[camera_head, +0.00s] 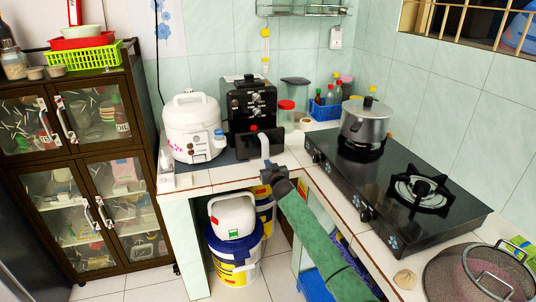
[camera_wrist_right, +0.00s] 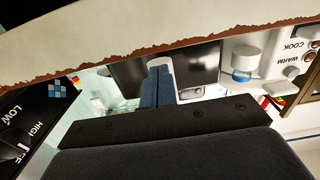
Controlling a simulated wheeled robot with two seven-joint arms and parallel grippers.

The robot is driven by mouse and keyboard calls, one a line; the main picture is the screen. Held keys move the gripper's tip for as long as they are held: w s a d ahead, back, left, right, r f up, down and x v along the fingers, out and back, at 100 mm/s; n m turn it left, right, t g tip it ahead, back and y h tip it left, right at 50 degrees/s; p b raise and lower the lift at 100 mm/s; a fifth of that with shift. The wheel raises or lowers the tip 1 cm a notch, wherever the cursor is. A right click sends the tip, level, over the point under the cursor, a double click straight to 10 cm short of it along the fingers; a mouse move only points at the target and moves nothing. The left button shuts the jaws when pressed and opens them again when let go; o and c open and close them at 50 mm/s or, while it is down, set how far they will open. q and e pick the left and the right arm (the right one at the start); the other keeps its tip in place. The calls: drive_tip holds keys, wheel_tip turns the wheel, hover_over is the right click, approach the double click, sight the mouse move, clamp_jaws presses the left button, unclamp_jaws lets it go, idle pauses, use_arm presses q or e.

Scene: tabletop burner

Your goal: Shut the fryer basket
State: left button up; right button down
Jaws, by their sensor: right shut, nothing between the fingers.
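The black fryer (camera_head: 252,100) stands on the counter against the back wall, with knobs on its front. Its dark basket (camera_head: 276,142) is pulled out at the front, with a pale upright handle (camera_head: 265,149) facing me. My right gripper (camera_head: 270,173) is shut and empty, just in front of and below the handle, near the counter's front edge. I cannot tell whether it touches the handle. In the right wrist view the closed fingers (camera_wrist_right: 160,72) point toward the dark basket front (camera_wrist_right: 129,74). My left gripper is not in view.
A white rice cooker (camera_head: 191,127) stands left of the fryer. A black gas stove (camera_head: 395,180) with a steel pot (camera_head: 366,121) lies to the right. A red-lidded jar (camera_head: 286,112) is beside the fryer. The counter edge (camera_head: 216,186) runs close by my right gripper.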

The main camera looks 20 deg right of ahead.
drive_tip(key=shift+w+b, duration=0.35)
drive_tip(key=shift+w, duration=0.6)
drive_tip(key=shift+w+a+f+b, duration=0.1)
drive_tip(key=shift+w+b, duration=1.45)
drive_tip(key=shift+w, duration=1.4)
drive_tip(key=shift+w+r, duration=0.1)
drive_tip(key=shift+r, duration=0.1)
drive_tip(key=shift+r, duration=0.1)
